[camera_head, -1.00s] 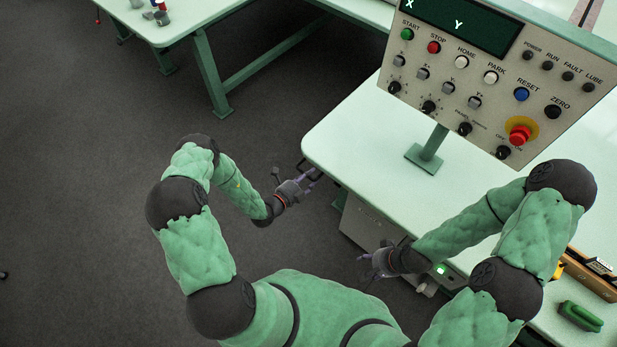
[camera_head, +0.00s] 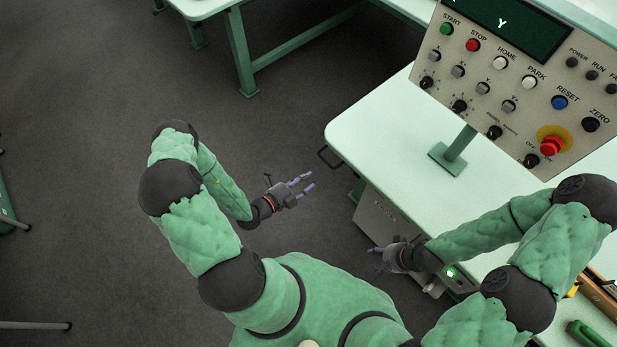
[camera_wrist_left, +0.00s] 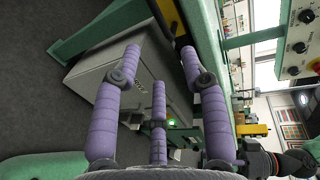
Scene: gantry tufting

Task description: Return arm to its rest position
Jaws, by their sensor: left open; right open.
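My left gripper (camera_head: 305,186) is open and empty in the head view. It hangs over the dark floor, left of the pale green table (camera_head: 390,125) and apart from it. Its purple fingers also show spread in the left wrist view (camera_wrist_left: 158,85), with nothing between them. My right gripper (camera_head: 376,258) is open in the head view, near the grey box (camera_head: 385,222) under the table's edge. I see nothing held in it.
A control panel (camera_head: 520,85) with buttons and a red emergency stop (camera_head: 552,145) stands on the table. A black handle (camera_head: 326,157) juts from the table's left edge. Another table (camera_head: 205,8) stands at the back.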

